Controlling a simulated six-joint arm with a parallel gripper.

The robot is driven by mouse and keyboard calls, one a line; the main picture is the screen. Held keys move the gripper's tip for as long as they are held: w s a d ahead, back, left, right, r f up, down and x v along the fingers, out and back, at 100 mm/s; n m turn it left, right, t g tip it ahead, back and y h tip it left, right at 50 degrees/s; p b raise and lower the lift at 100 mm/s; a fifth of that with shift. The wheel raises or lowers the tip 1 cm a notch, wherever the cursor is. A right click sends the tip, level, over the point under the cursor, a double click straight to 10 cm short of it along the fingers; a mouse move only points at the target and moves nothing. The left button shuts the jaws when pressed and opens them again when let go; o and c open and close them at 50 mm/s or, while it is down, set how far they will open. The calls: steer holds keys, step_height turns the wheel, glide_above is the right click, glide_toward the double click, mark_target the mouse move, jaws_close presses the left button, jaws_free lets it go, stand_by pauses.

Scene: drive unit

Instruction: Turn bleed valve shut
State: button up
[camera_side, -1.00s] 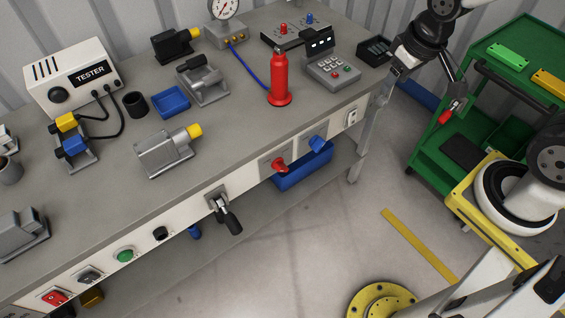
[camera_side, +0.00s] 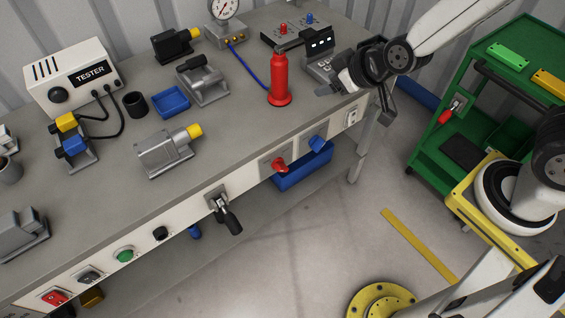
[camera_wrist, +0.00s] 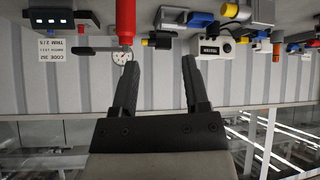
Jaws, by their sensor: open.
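I cannot tell for sure which fitting is the bleed valve. A red handle (camera_side: 280,164) and a blue handle (camera_side: 318,144) sit on the bench's front face. A black-gripped lever (camera_side: 230,217) hangs further left on that face. A red-handled fitting (camera_side: 447,116) is on the green cart. My gripper (camera_side: 326,89) is over the bench's right end, right of a red cylinder (camera_side: 279,80). In the wrist view my gripper (camera_wrist: 161,60) is open with nothing between its fingers. The red cylinder (camera_wrist: 126,20) shows left of the fingers there, upside down.
The grey bench (camera_side: 240,140) holds a tester box (camera_side: 75,75), a gauge (camera_side: 223,10), a keypad unit (camera_side: 318,66) partly hidden by my arm, and several small units. The green cart (camera_side: 425,150) stands right. The floor between is mostly clear.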

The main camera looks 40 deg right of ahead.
steer(key=a+r+n+t+h, duration=0.2)
steer(key=a+n+t, duration=0.35)
steer(key=t, duration=0.35)
glide_toward(283, 171)
steer(key=w, duration=0.2)
steer(key=shift+d, duration=0.1)
stand_by(0.4)
steer(key=shift+w, duration=0.1)
steer(key=shift+w, duration=3.85)
steer(key=shift+c, duration=0.2)
jaws_close()
